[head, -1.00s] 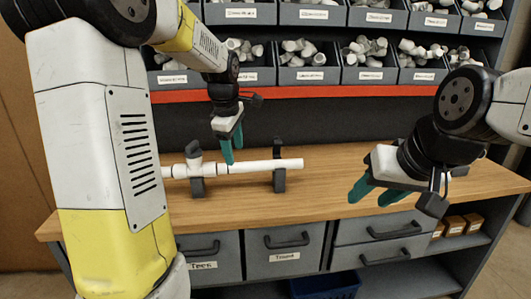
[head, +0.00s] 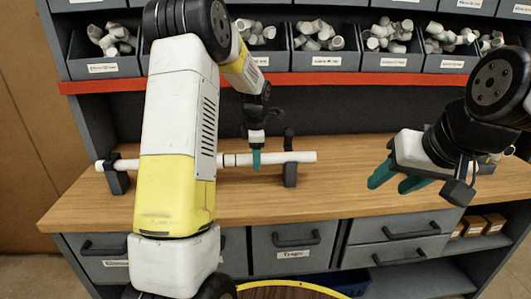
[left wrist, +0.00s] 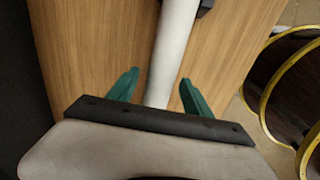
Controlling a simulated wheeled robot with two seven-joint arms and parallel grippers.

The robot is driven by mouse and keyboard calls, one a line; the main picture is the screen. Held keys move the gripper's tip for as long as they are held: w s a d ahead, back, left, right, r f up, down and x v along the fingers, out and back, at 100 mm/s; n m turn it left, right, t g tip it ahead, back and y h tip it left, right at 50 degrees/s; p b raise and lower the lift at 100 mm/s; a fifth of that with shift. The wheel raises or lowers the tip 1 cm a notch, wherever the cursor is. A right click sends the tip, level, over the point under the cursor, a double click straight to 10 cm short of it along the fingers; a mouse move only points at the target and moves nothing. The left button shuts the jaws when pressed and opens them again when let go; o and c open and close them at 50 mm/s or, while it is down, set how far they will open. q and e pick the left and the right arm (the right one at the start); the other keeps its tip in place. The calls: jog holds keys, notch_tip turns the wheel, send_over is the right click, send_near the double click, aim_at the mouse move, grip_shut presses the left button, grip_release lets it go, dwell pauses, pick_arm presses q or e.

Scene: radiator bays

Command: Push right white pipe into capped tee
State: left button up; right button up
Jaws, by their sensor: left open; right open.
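The right white pipe (head: 302,156) lies level along the bench in the head view, resting in a dark upright holder (head: 290,173) near its right end. My left gripper (head: 256,160) is open over the pipe, between that holder and my left arm. In the left wrist view the pipe (left wrist: 173,50) runs between the spread green fingers (left wrist: 160,77), with visible gaps on both sides. The capped tee is hidden behind my left arm in the head view. My right gripper (head: 395,178) is open and empty, above the bench's right part.
Another white pipe end (head: 126,164) rests in a left dark holder (head: 116,181). The wooden bench (head: 330,200) is clear around the right pipe. Bins of white fittings (head: 325,62) stand above a red rail (head: 400,80) behind. Drawers (head: 292,236) are below.

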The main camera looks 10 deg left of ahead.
aim_at(244, 155)
pick_arm(q)
jog(key=shift+f, duration=0.1)
grip_shut()
jog(key=shift+s+a, duration=0.25)
jog(key=shift+a, duration=0.75)
jog(key=shift+s+a, duration=0.25)
jog(key=shift+a, duration=0.7)
grip_release()
jog(key=shift+a, duration=0.1)
